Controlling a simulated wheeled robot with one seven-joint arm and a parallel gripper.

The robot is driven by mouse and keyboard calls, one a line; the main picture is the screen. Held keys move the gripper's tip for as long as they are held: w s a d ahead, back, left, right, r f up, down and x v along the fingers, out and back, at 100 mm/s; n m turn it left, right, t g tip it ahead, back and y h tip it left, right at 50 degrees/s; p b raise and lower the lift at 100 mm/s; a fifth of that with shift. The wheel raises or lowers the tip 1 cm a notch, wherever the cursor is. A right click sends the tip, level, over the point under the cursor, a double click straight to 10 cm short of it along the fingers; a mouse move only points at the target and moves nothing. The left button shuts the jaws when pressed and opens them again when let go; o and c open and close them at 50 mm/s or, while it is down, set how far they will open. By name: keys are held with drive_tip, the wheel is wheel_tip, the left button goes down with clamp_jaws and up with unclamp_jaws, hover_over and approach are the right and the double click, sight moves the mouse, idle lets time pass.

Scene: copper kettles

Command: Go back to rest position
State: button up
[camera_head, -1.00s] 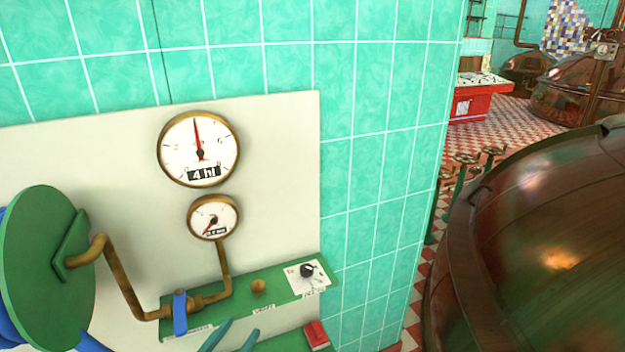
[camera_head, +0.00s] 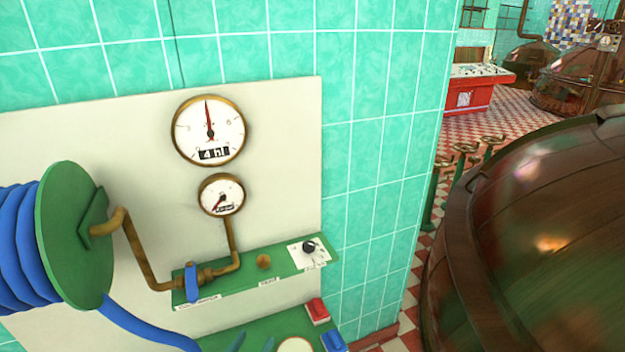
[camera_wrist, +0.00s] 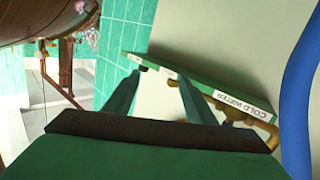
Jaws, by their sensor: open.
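My gripper shows in the wrist view (camera_wrist: 161,80) as two teal fingers, apart, with nothing between them. The shelf also shows beyond the fingers in the wrist view (camera_wrist: 200,82), with a "COLD WATER" label (camera_wrist: 243,104). No contact between fingers and shelf shows. The rest of my arm is out of the head view.
A pale panel (camera_head: 90,135) carries two gauges (camera_head: 209,130) (camera_head: 221,195), a brass pipe with a blue valve handle (camera_head: 192,282) and a green reel with blue hose (camera_head: 75,235). Red (camera_head: 317,311) and blue (camera_head: 334,342) switches sit lower. A large copper kettle (camera_head: 540,240) stands right.

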drive_tip(key=s+d+f+n+g+y, duration=0.1)
drive_tip(key=s+d+f+n+y, duration=0.15)
drive_tip(key=s+f, duration=0.5)
drive_tip(key=s+d+f+n+g+y, duration=0.1)
drive_tip(key=s+d+f+n+y, duration=0.2)
drive_tip(key=s+f, duration=0.4)
drive_tip(key=s+d+r+m, duration=0.1)
drive_tip(key=s+d+r, duration=0.3)
drive_tip(key=s, duration=0.5)
drive_tip(key=s+d+r+m+t, duration=0.1)
drive_tip(key=s+d+r, duration=0.3)
drive_tip(key=s, duration=0.5)
drive_tip(key=shift+s+r+m, duration=0.35)
drive_tip(key=shift+r+m, duration=0.25)
drive_tip(key=shift+m, duration=0.15)
drive_tip(key=shift+h, duration=0.25)
